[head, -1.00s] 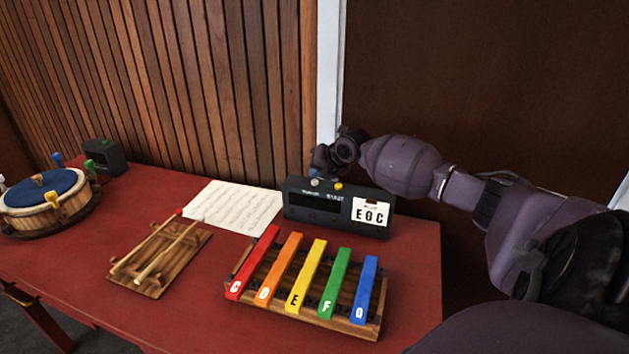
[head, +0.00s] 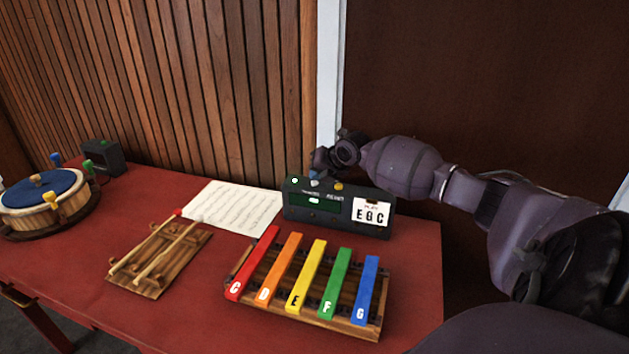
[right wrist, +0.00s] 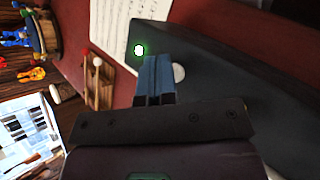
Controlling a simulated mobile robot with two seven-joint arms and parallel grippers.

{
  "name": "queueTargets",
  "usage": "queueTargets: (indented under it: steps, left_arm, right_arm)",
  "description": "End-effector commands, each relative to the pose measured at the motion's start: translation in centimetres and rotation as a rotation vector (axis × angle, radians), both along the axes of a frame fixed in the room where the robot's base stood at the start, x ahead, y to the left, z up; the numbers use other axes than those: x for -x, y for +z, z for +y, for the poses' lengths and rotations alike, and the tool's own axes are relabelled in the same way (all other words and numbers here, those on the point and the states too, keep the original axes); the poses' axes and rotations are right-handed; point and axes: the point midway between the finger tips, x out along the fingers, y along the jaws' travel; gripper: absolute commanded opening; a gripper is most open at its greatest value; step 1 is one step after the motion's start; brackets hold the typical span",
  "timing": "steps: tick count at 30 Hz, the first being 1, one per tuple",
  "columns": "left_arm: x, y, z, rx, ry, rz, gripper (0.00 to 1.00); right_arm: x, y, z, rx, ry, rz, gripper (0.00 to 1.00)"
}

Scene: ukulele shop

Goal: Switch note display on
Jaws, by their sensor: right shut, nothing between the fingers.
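The note display (head: 340,212) is a dark box at the back right of the red table. Its small screen (head: 314,201) glows green with a pale mark, and a green-white light (head: 295,181) is lit at its left end. The light also shows in the right wrist view (right wrist: 139,50). A card on its front reads E G C. My right gripper (head: 314,178) is shut and empty, its tips at the top of the box. In the right wrist view its fingers (right wrist: 156,70) lie beside a pale round button (right wrist: 179,73); contact is unclear. My left gripper is out of view.
A xylophone (head: 308,285) with coloured bars stands in front of the box. Sheet music (head: 235,207), a wooden rack (head: 155,275) with two mallets, a blue-topped drum (head: 45,200) and a small dark box (head: 103,157) lie to the left.

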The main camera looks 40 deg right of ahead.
Motion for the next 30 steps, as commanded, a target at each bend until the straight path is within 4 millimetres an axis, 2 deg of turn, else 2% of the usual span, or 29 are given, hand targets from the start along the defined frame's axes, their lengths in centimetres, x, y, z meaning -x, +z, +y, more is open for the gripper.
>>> queueTargets:
  steps: [16, 30]
  left_arm:
    - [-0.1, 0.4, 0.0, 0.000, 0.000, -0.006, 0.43]
    - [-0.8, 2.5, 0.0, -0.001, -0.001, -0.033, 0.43]
  right_arm:
    - [0.0, 0.9, 0.0, 0.001, 0.001, 0.000, 0.00]
    - [0.0, 4.7, 0.0, 0.001, 0.000, -0.004, 0.00]
